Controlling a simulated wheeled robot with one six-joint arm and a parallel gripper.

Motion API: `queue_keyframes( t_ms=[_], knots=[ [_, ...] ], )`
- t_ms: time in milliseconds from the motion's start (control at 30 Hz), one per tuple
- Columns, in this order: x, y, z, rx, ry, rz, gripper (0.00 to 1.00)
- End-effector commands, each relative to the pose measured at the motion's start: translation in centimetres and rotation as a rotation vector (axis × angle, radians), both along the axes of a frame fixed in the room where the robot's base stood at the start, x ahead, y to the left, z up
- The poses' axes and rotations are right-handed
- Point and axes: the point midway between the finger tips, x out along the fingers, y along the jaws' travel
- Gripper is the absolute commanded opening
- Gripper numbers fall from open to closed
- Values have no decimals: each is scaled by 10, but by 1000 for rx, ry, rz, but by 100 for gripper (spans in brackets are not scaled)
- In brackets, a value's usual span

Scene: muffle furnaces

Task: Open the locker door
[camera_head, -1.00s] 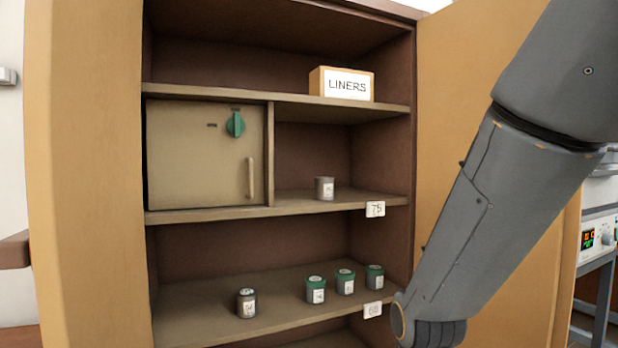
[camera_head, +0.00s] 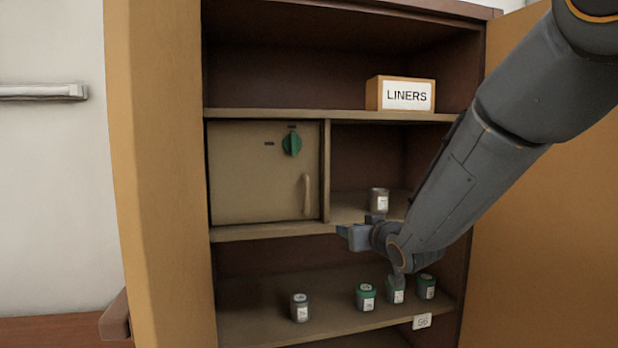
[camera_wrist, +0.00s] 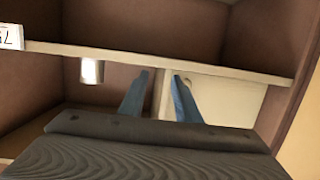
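The locker door (camera_head: 255,180) is a beige panel in the left of the cabinet's middle shelf and is shut. It has a green knob (camera_head: 292,143), standing upright, and a vertical bar handle (camera_head: 307,195) near its right edge. My gripper (camera_head: 345,236) is just below and right of the handle, in front of the shelf edge, and touches nothing that I can see. In the wrist view, its two blue fingers (camera_wrist: 162,97) are apart with nothing between them.
A LINERS box (camera_head: 406,94) stands on the top shelf. A grey jar (camera_head: 378,200) stands right of the locker, and several jars stand on the lower shelf (camera_head: 250,325). The cabinet's open doors flank it at left (camera_head: 160,180) and right (camera_head: 545,220).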

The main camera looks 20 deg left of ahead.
Motion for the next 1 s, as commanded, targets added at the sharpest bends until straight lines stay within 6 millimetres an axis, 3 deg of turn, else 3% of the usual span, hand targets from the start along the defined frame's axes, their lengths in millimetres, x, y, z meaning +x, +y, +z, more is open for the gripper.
queue_keyframes(
  t_ms=[33, 100, 233, 700, 1000],
  knots=[
    [-3, 25, 25, 36, -49, 49, 30],
    [-6, 48, 48, 79, -106, 97, 30],
    [-10, 70, 68, 123, -158, 146, 30],
    [30, 111, 71, 129, -165, 154, 30],
    [46, 124, 71, 130, -166, 152, 30]
  ],
)
